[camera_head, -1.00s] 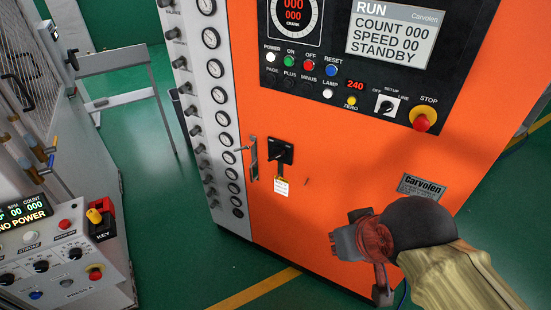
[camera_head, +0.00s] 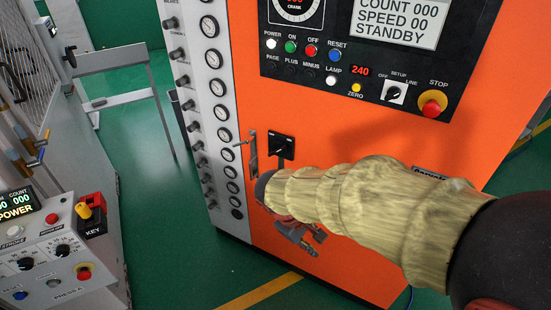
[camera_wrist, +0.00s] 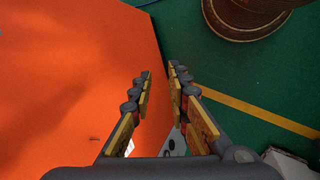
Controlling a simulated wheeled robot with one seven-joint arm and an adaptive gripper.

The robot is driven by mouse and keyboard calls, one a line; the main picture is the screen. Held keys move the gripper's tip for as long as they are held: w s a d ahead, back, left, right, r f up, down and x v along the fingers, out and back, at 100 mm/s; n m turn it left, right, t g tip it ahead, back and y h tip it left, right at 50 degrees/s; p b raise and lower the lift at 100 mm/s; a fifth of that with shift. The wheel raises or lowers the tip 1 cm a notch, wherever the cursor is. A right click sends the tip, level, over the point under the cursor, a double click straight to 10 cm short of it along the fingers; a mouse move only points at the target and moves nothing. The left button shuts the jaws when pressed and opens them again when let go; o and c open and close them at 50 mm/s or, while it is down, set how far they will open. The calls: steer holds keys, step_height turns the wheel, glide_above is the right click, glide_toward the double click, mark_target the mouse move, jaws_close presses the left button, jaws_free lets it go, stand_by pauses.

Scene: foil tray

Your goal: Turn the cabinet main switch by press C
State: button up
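The orange cabinet (camera_head: 345,125) fills the middle of the head view. Its black main switch (camera_head: 282,147) sits on the front face, low and left, beside a metal door latch (camera_head: 253,152). My gripper (camera_head: 298,238) is just below the switch in the head view, apart from it in the picture, with my forearm crossing from the right. In the wrist view my gripper (camera_wrist: 158,72) has its fingers apart with nothing between them. The orange face (camera_wrist: 75,75) lies left of the fingers there; the switch does not show. The label below the switch is hidden by my arm.
A white panel with gauges and knobs (camera_head: 220,115) runs along the cabinet's left edge. Buttons and a red stop knob (camera_head: 432,104) are above my arm. A grey control console (camera_head: 65,245) stands at the left. Green floor (camera_head: 150,200) is clear between them.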

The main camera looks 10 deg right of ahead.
steer(key=w+f+n+t+h+b, duration=0.2)
steer(key=w+f+n+h, duration=0.25)
steer(key=w+f, duration=0.5)
steer(key=n+t+h+b, duration=0.1)
steer(key=n+t+h, duration=0.1)
steer(key=n+t, duration=0.75)
glide_toward(274, 153)
steer(key=w+d+f+m+t, duration=0.1)
steer(key=w+d+t, duration=0.1)
steer(key=shift+m, duration=0.3)
steer(key=shift+b+x, duration=1.15)
steer(key=shift+x, duration=2.9)
steer(key=shift+s+d+f, duration=0.15)
steer(key=shift+c, duration=0.4)
jaws_close()
